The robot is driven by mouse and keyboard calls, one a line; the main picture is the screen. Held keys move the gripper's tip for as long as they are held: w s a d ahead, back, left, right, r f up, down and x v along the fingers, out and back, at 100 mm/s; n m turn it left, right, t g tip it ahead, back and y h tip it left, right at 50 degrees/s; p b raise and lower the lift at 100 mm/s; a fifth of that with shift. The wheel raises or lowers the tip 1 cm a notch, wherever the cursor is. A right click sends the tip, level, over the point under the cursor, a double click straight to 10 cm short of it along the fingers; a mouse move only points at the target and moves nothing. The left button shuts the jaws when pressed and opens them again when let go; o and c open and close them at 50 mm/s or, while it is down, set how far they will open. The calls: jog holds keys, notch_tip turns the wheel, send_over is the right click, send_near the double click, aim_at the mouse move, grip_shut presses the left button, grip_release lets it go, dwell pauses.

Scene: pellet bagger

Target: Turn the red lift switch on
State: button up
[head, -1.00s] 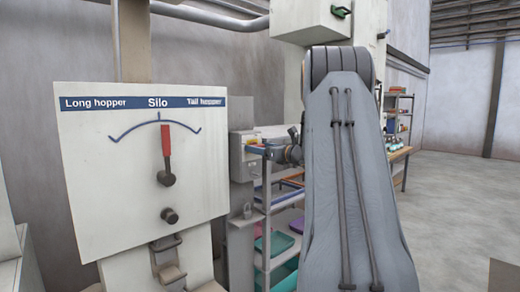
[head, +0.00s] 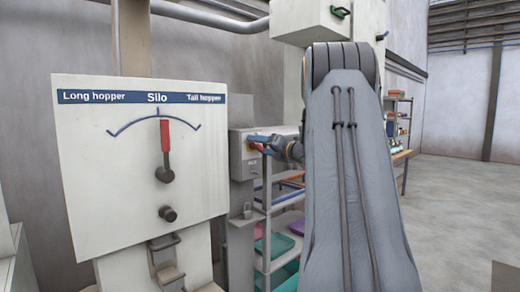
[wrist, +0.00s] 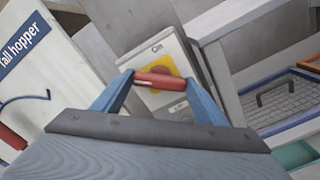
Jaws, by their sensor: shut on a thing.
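The red lift switch (wrist: 160,79) is a red bar handle on a yellow plate (wrist: 158,64), on the front of a grey box. In the wrist view it lies crosswise between my two blue fingers, below the label "On" at the top of the box front. My gripper (wrist: 161,82) is shut on this red handle, a fingertip at each end. In the head view my gripper (head: 261,141) is at the front of the grey switch box (head: 239,160), and its fingers partly hide the red handle.
A white Silo panel (head: 90,200) with a red-handled pointer (head: 165,140) stands left of the switch box. A shelf rack (head: 266,215) with coloured bins is below my gripper. Open floor (head: 460,195) lies at the right.

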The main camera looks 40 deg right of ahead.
jog(key=m+p, duration=0.1)
jog(key=m, duration=0.4)
jog(key=shift+d+m, duration=0.1)
jog(key=shift+m, duration=0.2)
jog(key=shift+m+p, duration=0.85)
jog(key=shift+m, duration=1.45)
jog(key=o, duration=1.1)
jog(key=shift+c, duration=0.2)
jog(key=s+b, duration=0.2)
jog(key=s, duration=0.5)
jog(key=shift+s+d, duration=0.3)
jog(key=shift+s, duration=0.1)
